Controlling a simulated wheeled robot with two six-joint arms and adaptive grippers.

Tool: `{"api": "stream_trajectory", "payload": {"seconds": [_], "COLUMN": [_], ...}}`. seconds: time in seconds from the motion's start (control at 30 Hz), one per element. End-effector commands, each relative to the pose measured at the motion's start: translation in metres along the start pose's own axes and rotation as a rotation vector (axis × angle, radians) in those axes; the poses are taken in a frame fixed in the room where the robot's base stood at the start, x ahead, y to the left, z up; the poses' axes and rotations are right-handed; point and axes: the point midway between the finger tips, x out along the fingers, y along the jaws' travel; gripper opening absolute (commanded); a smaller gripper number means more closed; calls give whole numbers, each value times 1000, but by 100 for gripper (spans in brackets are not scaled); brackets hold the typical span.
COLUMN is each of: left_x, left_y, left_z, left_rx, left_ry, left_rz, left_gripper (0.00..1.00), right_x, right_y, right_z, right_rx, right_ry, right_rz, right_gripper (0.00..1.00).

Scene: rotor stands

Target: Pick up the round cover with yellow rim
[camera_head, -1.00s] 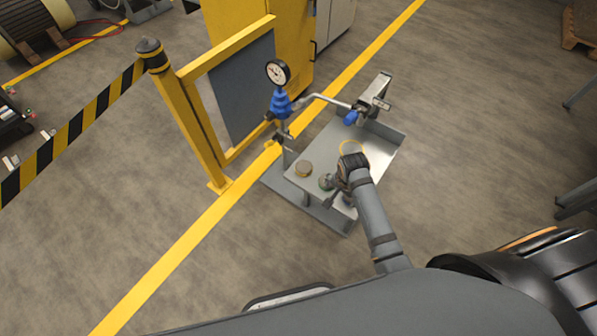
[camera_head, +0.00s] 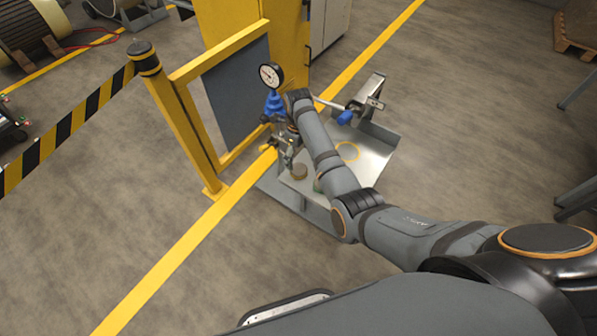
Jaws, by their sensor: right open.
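A yellow ring (camera_head: 347,152) with a grey middle lies flat on the metal top of the stand (camera_head: 374,161), right of my right forearm. A small round cap (camera_head: 299,171) with a brownish-yellow top stands at the stand's left part. Which of the two is the round cover is hard to tell at this size. My right gripper (camera_head: 286,157) is open and empty, pointing down just up and left of the cap, beside the gauge post. A greenish round piece (camera_head: 317,186) is mostly hidden by my right arm. My left gripper is not in view.
A dial gauge (camera_head: 270,76) on a blue fitting (camera_head: 274,103) rises close behind my right gripper. A pipe with a blue handle (camera_head: 345,117) crosses the stand's back. A yellow barrier frame (camera_head: 186,128) stands at the left.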

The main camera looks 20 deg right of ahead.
Motion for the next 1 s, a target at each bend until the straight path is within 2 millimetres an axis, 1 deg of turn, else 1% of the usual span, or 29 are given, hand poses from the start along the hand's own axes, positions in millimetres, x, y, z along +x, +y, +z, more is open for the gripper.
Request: {"api": "stream_trajectory", "payload": {"seconds": [0.03, 0.1, 0.27, 0.33, 0.5, 0.57, 0.67, 0.83, 0.87, 1.0], "left_x": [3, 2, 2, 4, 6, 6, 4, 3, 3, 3], "left_y": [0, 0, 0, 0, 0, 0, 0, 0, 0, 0], "left_z": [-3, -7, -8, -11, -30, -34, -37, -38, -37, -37], "left_rx": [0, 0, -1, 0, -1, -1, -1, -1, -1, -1], "left_ry": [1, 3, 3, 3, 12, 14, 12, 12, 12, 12], "left_rz": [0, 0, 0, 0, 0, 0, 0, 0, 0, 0], "left_gripper": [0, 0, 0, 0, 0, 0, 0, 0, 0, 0], "right_x": [9, 16, 19, 28, 59, 66, 70, 70, 70, 70], "right_y": [0, 0, -1, 0, -2, -2, -2, -2, -2, -2], "right_z": [0, 0, 0, 0, 0, 0, 0, 0, 0, 0], "right_rx": [0, 0, -1, -1, -1, -1, -1, -1, -1, -1], "right_ry": [0, -1, -2, 0, 0, -1, -2, -2, -2, -2], "right_rz": [0, -1, -1, 0, 0, -1, -1, -2, -2, -2], "right_gripper": [86, 86, 86, 86, 86, 86, 86, 86, 85, 66]}}
